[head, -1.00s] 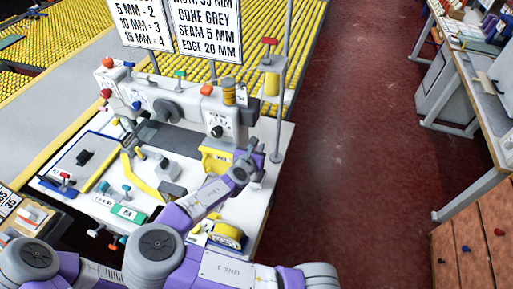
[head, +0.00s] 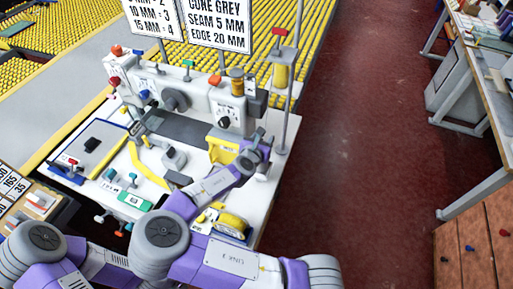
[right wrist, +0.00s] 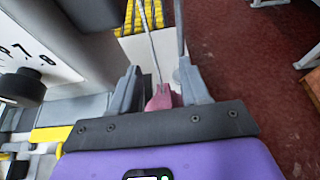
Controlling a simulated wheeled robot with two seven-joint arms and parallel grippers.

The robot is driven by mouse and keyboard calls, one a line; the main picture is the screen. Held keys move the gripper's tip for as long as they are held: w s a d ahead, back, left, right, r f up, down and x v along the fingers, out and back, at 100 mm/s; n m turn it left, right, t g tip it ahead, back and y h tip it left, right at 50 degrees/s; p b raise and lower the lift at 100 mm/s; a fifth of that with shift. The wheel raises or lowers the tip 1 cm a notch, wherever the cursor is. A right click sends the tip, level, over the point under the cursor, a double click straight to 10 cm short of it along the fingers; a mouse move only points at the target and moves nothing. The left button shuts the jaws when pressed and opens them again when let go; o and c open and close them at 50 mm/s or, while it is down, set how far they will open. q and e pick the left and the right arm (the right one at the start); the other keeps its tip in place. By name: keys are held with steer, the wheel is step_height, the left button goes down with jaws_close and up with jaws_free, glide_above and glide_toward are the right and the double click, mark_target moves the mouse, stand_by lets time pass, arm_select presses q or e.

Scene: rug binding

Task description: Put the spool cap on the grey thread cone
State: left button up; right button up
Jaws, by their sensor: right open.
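My right gripper (head: 262,140) is at the right end of the white table, beside the sewing machine and near the foot of the thread stand's poles. In the right wrist view its two fingers (right wrist: 160,92) are apart. A dull pinkish-red piece (right wrist: 160,97) shows between or just beyond the fingertips; I cannot tell whether it is the spool cap or whether they touch it. In the head view a red knob-like piece (head: 279,31) sits at the top of the thread stand, above a yellow cone (head: 280,74). I cannot make out the grey thread cone for sure. My left gripper is out of view.
The sewing machine (head: 200,98) stands directly left of my right gripper. Upright poles (head: 297,60) rise behind it. A yellow tape roll (head: 232,226) lies at the table's near right. A sign (head: 219,24) stands behind the machine. Red floor (head: 360,150) is clear to the right.

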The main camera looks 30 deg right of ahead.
steer(key=p+v, duration=0.1)
steer(key=v, duration=1.1)
